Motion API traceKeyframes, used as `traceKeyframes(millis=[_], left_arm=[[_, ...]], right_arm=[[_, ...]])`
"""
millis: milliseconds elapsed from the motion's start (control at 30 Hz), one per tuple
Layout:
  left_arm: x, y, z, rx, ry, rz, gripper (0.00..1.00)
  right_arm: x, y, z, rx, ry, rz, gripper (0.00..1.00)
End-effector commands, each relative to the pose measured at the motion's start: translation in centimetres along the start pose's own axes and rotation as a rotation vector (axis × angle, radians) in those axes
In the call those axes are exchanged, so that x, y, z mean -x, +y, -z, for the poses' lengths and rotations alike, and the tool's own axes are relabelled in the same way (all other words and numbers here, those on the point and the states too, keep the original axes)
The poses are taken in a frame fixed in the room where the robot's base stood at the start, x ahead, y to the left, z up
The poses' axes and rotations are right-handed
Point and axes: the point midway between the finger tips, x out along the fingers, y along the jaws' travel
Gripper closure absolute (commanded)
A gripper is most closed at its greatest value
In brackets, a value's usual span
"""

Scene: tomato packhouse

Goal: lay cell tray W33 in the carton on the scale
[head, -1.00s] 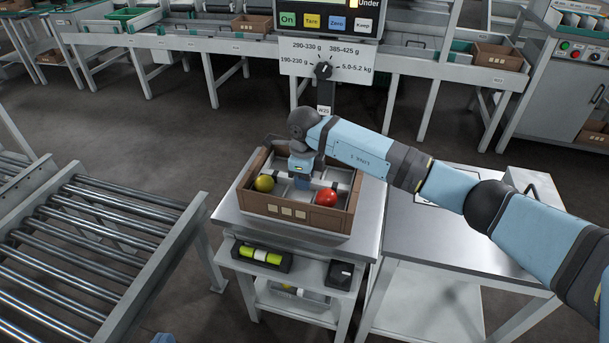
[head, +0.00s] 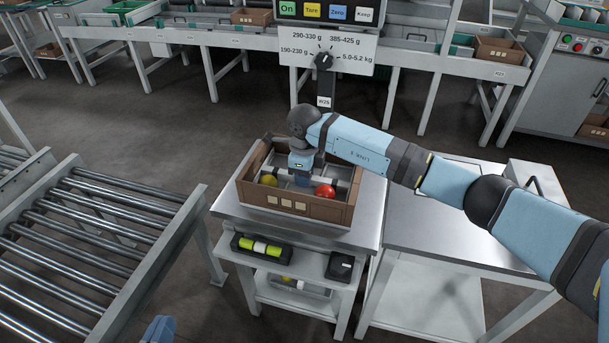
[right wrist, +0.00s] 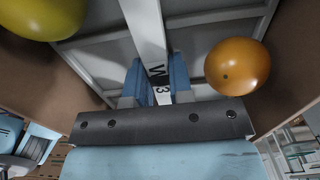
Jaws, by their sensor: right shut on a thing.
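The brown carton (head: 332,211) stands on the scale's steel platform (head: 366,208). The grey cell tray W33 (right wrist: 143,22) is inside the carton's walls; in the head view the front wall hides its lower part. A yellow tomato (head: 268,180) and a red tomato (head: 324,191) sit in its cells. My right gripper (head: 303,180) points down into the carton. Its fingers (right wrist: 158,88) are shut on the tray's middle bar, whose label is partly covered. Whether the tray touches the carton floor is hidden. A blue tip of my left gripper (head: 158,331) shows at the bottom edge; its fingers are unclear.
The scale's display post with a dial (head: 325,60) rises behind the carton. A roller conveyor (head: 95,240) stands at left, a bare steel table (head: 440,235) at right. A shelf in front holds a black holder with a yellow-green roll (head: 262,246) and a small black box (head: 340,267).

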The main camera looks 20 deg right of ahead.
Motion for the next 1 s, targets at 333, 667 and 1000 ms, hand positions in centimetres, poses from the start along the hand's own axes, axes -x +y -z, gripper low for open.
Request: traceKeyframes(millis=[333,667,1000], left_arm=[[0.0,-0.1,-0.3,0.0,-0.001,0.001,1.0],[-0.1,-0.1,-0.6,0.0,-0.002,0.001,1.0],[-0.1,-0.1,-0.8,0.0,-0.002,0.001,1.0]], right_arm=[[-0.4,0.0,0.0,0.0,0.0,0.0,1.0],[-0.9,0.0,0.0,0.0,0.0,0.0,1.0],[-1.3,0.0,0.0,0.0,-0.001,0.0,0.73]])
